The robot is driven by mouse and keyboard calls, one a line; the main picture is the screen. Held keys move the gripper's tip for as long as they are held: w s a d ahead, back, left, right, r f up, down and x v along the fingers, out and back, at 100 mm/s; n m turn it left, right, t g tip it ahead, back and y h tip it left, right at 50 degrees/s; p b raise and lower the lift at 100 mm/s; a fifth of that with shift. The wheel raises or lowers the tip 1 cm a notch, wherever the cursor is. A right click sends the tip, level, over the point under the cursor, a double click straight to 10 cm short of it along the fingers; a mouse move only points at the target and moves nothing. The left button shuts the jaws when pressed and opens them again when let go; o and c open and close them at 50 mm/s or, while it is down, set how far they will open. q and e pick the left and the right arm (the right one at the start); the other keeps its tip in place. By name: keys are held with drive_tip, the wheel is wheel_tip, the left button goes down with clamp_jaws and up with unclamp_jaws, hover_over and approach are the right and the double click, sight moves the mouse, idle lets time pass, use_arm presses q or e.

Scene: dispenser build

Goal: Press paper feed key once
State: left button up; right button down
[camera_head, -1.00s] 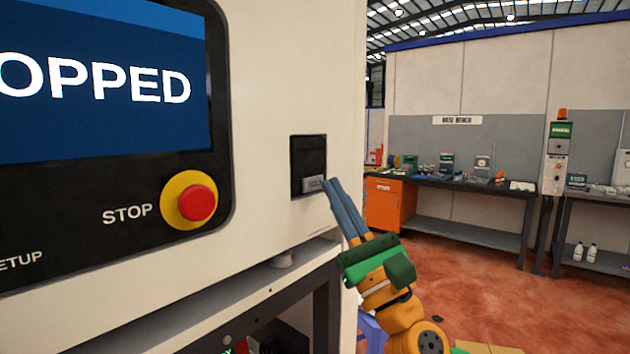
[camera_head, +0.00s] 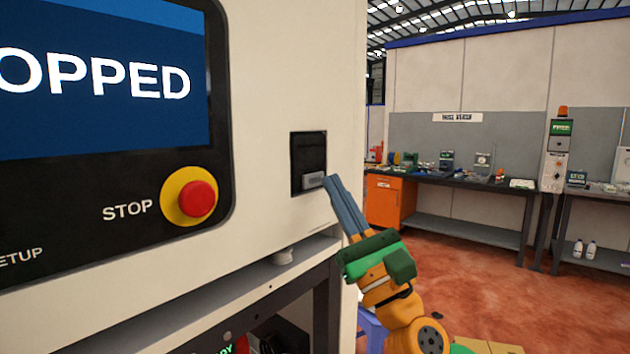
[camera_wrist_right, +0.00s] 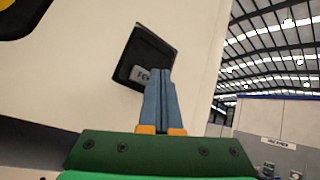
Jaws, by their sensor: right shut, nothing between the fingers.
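The paper feed key is a small grey key (camera_head: 313,180) at the bottom of a black recessed panel (camera_head: 308,152) on the cream machine front. In the right wrist view the key (camera_wrist_right: 140,74) shows part of a label, "FE", the rest hidden behind my fingers. My right gripper (camera_head: 331,181) is shut and empty, its blue fingers pointing up at the key from the lower right. In the right wrist view its fingertips (camera_wrist_right: 158,72) overlap the key's right side. I cannot tell whether they touch it. My left gripper is not in view.
A red STOP button (camera_head: 197,199) on a yellow ring and a screen (camera_head: 100,85) reading "OPPED" are left of the panel. A ledge (camera_head: 230,290) juts out below. Benches (camera_head: 450,180) stand far back right, with open floor before them.

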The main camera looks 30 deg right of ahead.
idle(0.8)
drive_tip(key=shift+w+a, duration=0.15)
drive_tip(key=shift+w, duration=0.3)
drive_tip(key=shift+w+a+p, duration=0.15)
drive_tip(key=shift+w+p, duration=0.15)
drive_tip(key=shift+p, duration=0.15)
idle(0.5)
drive_tip(key=shift+s, duration=0.1)
drive_tip(key=shift+s+d, duration=0.3)
drive_tip(key=shift+s, duration=0.25)
